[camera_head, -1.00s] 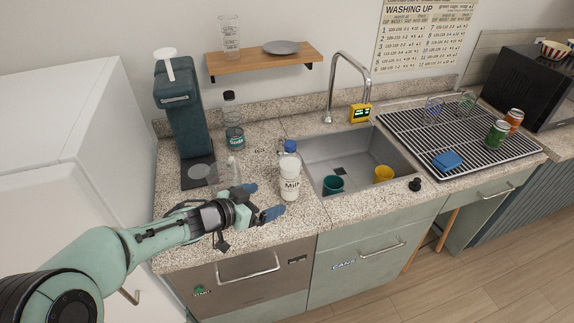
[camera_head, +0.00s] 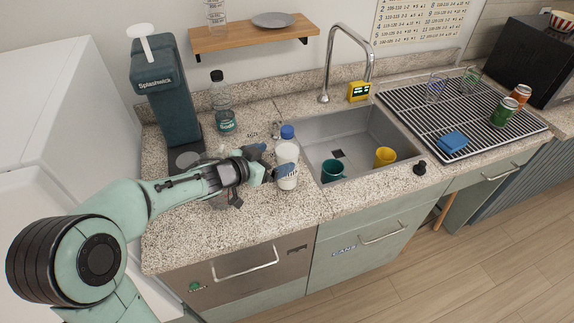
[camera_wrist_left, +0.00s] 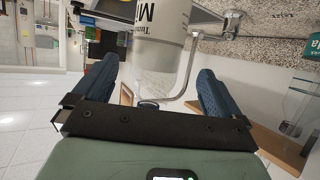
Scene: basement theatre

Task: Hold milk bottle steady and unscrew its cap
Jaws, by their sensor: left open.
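The milk bottle (camera_head: 288,153), white with a blue cap (camera_head: 287,131), stands upright on the counter left of the sink. My left gripper (camera_head: 271,162) is open beside it, its blue fingers reaching toward the bottle from the left. One finger overlaps the bottle's lower front in the head view and hides part of the label. In the left wrist view the bottle (camera_wrist_left: 172,22) appears upside down between the two spread fingers (camera_wrist_left: 157,75). I cannot tell whether a finger touches it. My right gripper is not in view.
The sink (camera_head: 318,150) holds a teal cup (camera_head: 332,171) and a yellow cup (camera_head: 385,156). A soda bottle (camera_head: 222,105) and a dark dispenser (camera_head: 165,95) stand behind the arm. A drying rack (camera_head: 430,115) with cans and a blue sponge (camera_head: 453,142) lies right of the sink.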

